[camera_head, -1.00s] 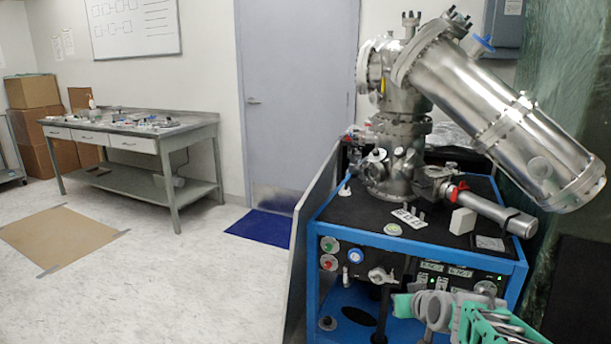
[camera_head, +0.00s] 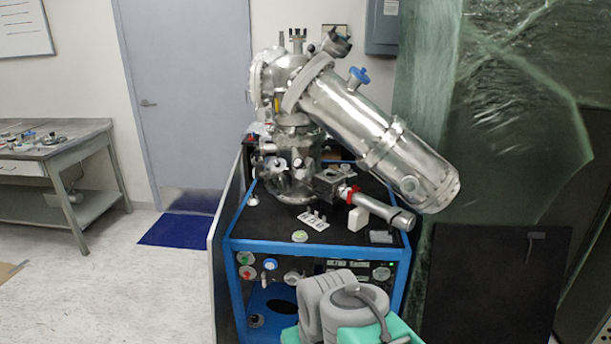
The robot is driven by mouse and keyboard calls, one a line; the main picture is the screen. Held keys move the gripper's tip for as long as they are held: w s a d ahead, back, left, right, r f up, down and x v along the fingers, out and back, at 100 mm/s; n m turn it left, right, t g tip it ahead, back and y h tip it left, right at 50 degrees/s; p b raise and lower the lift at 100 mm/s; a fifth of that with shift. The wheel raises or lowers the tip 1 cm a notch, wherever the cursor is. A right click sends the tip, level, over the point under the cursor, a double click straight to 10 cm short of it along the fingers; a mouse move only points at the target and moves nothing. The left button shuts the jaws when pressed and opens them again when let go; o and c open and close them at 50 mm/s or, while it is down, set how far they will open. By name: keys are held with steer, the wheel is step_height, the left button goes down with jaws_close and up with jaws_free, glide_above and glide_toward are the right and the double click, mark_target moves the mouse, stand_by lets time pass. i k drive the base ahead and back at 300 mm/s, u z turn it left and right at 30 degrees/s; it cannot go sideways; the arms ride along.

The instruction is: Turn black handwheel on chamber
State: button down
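The steel vacuum chamber (camera_head: 296,125) stands on a blue-framed cart right of centre. A long steel cylinder (camera_head: 365,125) slopes from its top down to the right. A small dark round part (camera_head: 337,42) at the top of the chamber looks like the black handwheel, but it is too small to be sure. A blue handwheel (camera_head: 358,76) sits on the cylinder's upper side. My grey and green arm links show at the bottom, in front of the cart and well below the chamber. My gripper's fingertips do not show.
The cart (camera_head: 320,248) has a black top and a front panel with buttons. Green plastic sheeting (camera_head: 490,130) and a black panel (camera_head: 490,285) are at the right. Floor is open at left, before a workbench (camera_head: 60,155).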

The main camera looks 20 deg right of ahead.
mark_target(298, 163)
steer(key=u, duration=3.35)
steer(key=k, duration=1.65)
steer(key=z, duration=2.05)
steer(key=i, duration=1.5)
steer(key=z, duration=0.05)
